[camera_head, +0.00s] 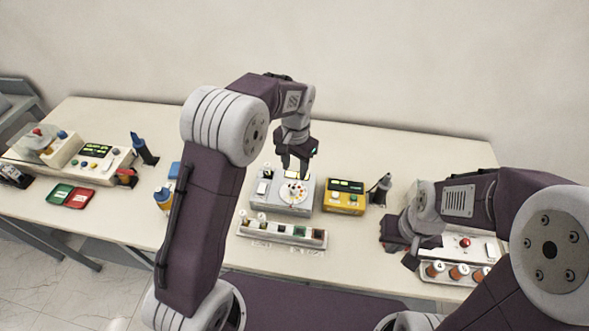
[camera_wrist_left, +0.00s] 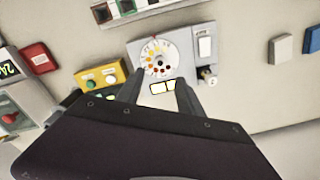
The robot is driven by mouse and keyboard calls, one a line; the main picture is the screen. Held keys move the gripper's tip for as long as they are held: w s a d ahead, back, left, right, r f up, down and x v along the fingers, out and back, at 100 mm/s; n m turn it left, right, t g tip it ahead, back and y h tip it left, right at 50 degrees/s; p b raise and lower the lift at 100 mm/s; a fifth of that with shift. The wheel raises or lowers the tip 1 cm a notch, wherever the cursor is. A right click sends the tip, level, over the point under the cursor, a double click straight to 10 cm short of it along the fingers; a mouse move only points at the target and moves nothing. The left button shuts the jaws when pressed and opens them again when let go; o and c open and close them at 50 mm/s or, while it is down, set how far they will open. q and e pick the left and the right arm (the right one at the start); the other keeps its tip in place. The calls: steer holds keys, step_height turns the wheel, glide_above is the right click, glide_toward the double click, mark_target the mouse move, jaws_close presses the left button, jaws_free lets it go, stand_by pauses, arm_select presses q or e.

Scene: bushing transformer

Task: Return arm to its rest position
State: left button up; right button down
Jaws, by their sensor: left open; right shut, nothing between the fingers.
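My left gripper (camera_head: 293,164) hangs over the middle of the table, above the grey box with a round white dial (camera_head: 294,194). In the left wrist view the two fingers (camera_wrist_left: 160,86) stand apart with nothing held, and the dial (camera_wrist_left: 158,58) shows just beyond their tips. Whether a finger touches the box cannot be told. My right gripper (camera_head: 402,258) is low at the right of the table, in front of the panel with a red button (camera_head: 465,242). Its fingertips are partly hidden by its own body.
A yellow meter (camera_head: 345,196) stands right of the dial box. A white rack with several slots (camera_head: 281,233) lies in front. Green and red trays (camera_head: 70,195) and a machine with a green display (camera_head: 97,150) are at left. The table's back strip (camera_head: 400,145) is clear.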

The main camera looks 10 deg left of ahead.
arm_select(q)
steer(key=shift+a, duration=0.1)
steer(key=s+a+r+n+b, duration=0.2)
steer(key=s+a, duration=0.5)
steer(key=s+a+f+n+t, duration=0.1)
steer(key=s+f+n, duration=0.2)
steer(key=s+f, duration=0.3)
steer(key=shift+s+a+f+n+b, duration=0.15)
steer(key=shift+s+n+b, duration=0.2)
steer(key=shift+s, duration=2.45)
